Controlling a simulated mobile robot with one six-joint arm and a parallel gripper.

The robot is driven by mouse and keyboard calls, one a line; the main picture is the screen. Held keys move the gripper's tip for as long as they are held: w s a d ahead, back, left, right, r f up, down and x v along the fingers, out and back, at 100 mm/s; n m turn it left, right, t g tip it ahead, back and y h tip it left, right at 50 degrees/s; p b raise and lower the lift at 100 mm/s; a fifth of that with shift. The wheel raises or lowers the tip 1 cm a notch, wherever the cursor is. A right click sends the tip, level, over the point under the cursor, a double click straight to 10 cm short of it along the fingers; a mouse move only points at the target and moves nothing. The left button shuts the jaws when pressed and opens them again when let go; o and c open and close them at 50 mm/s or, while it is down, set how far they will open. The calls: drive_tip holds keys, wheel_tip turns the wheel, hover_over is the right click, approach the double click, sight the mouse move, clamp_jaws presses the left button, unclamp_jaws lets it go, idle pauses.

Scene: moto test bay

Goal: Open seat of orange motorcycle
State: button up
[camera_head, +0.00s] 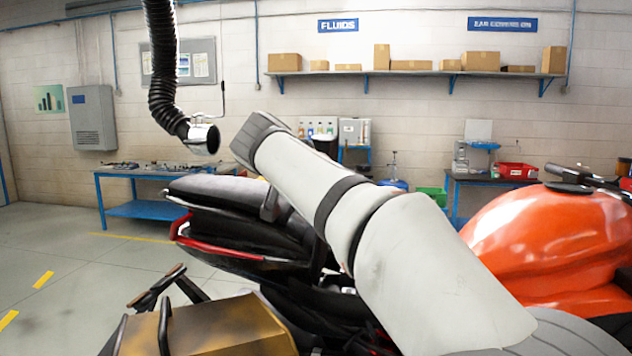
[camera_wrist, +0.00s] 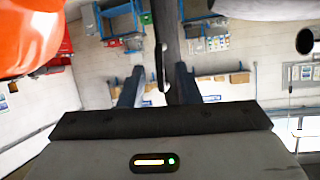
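The orange motorcycle stands across the lower part of the head view, with its orange tank (camera_head: 545,240) at the right. Its black seat (camera_head: 215,190) is at the rear, above the black tail with a red light strip (camera_head: 215,247). Dark layers show between seat and tail, but I cannot tell how far the seat is raised. My arm crosses in front of the bike and hides much of the seat's front. In the wrist view, my gripper (camera_wrist: 158,92) has its two dark fingers apart. A dark upright strip (camera_wrist: 167,40), perhaps the seat edge, shows between them, close to the right finger.
A corrugated black exhaust hose (camera_head: 170,70) hangs above the seat, its metal mouth (camera_head: 203,139) near my arm's far end. The floor at the left (camera_head: 60,250) is clear.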

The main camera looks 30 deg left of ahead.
drive_tip(key=b+v, duration=0.1)
drive_tip(key=v, duration=0.4)
drive_tip(key=shift+s, duration=0.2)
idle(0.3)
